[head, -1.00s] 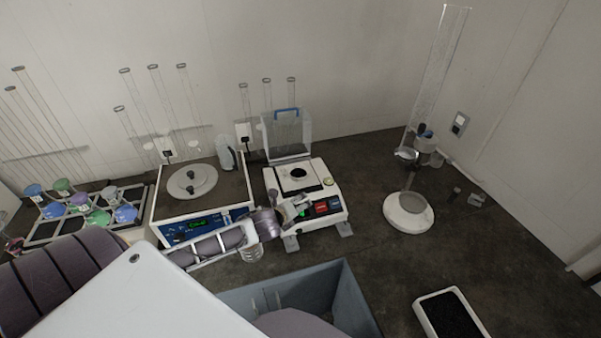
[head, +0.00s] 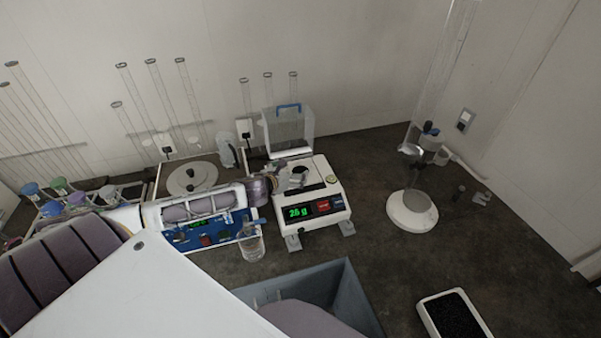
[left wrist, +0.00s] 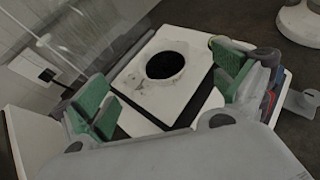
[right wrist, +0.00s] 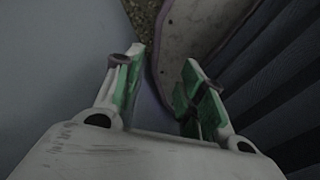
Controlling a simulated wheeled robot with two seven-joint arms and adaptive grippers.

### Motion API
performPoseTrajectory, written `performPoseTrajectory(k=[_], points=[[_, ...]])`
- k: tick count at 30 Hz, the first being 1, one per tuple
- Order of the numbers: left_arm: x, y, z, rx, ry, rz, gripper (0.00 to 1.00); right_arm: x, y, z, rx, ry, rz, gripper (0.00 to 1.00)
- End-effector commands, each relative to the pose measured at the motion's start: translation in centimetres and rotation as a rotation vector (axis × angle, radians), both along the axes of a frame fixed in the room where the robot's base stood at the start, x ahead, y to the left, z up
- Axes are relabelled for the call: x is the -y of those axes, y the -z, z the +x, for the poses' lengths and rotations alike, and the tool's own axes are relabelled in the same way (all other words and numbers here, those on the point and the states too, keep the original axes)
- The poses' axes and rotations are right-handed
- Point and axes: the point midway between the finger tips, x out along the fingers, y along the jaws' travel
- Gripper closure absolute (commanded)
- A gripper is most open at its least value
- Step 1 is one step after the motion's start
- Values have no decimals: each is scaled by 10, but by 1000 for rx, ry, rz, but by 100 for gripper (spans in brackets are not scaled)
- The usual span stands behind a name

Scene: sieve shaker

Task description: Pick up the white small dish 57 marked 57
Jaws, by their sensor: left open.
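A small white round dish (left wrist: 166,62) with dark contents sits on the balance's square white plate in the left wrist view. In the head view its dark middle shows on the balance (head: 318,204). No mark 57 is readable. My left gripper (left wrist: 163,88) is open, with its green-padded fingers apart on either side of the plate, nearer than the dish; nothing is between the pads. In the head view the left gripper (head: 290,181) is over the balance's left side. My right gripper (right wrist: 160,90) is open and empty in the right wrist view, near a grey surface.
A clear beaker (head: 250,244) stands left of the balance. A clear box with a blue handle (head: 288,126) is behind it. A white-based stand (head: 412,210) is to the right. A grey-blue bin (head: 352,300) and a white tray of dark grains (head: 426,307) are in front.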

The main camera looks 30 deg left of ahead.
Motion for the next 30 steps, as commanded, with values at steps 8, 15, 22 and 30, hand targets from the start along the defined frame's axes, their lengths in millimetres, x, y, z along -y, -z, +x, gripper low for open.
performPoseTrajectory(k=[8,15,22,30], points=[[0,1,4,0,-3,-4,3,0,-1,0,0,0,0,60],[-1,8,14,-1,-5,-5,3,0,-2,0,-1,0,0,60],[-1,11,20,0,-2,-4,3,0,-3,0,-1,0,0,60],[-1,11,20,-1,-2,-4,3,0,-3,-1,-1,0,0,60]])
